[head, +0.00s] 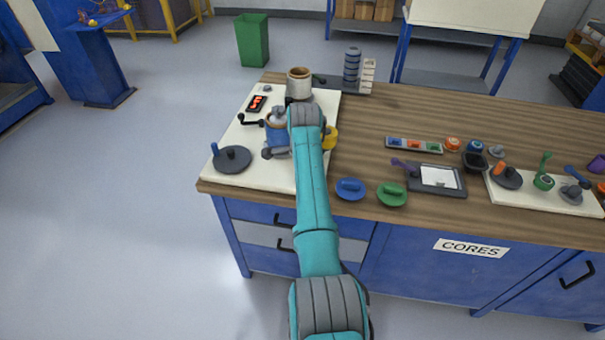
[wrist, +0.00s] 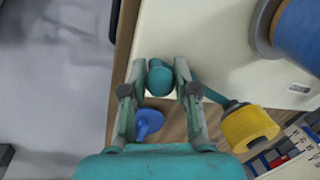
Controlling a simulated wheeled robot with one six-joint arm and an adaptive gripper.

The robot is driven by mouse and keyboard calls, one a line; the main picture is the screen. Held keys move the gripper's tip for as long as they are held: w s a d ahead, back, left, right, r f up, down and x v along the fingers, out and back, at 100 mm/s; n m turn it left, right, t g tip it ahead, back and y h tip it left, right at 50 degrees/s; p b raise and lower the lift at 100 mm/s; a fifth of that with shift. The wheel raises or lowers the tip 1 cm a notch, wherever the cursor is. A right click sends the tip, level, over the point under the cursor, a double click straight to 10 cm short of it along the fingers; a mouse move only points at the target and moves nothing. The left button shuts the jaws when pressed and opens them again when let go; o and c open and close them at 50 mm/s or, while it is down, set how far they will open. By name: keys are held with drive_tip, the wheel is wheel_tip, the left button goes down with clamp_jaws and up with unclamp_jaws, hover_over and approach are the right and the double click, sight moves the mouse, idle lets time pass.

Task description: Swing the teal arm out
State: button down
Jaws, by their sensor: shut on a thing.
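The teal arm is a thin bar (wrist: 212,95) with a round teal knob (wrist: 159,82) at one end and a yellow roller (wrist: 248,126) at the other. The yellow roller also shows in the head view (head: 331,138), just right of my arm. My gripper (wrist: 160,64) is shut on the knob, one finger on each side, near the edge of the pale board (wrist: 215,35). A larger blue roller (wrist: 298,35) stands at the upper right of the wrist view and left of my arm in the head view (head: 277,135). My arm hides the gripper and knob in the head view.
On the board are a grey disc with a blue handle (head: 232,160), a red display (head: 257,103), a black crank (head: 250,121) and a pale cylinder (head: 299,82). Blue (head: 350,189) and green (head: 392,194) handled discs lie on the wooden bench (head: 400,115) to the right.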

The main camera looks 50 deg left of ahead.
idle(0.3)
drive_tip(key=c, duration=0.9)
unclamp_jaws()
drive_tip(key=shift+a, duration=0.1)
drive_tip(key=shift+o, duration=0.2)
drive_tip(key=shift+r, duration=0.1)
wheel_tip(320, 180, up, 12)
drive_tip(key=s+d, duration=0.1)
drive_tip(key=d, duration=0.1)
drive_tip(key=shift+s+f, duration=0.15)
drive_tip(key=shift+f, duration=0.1)
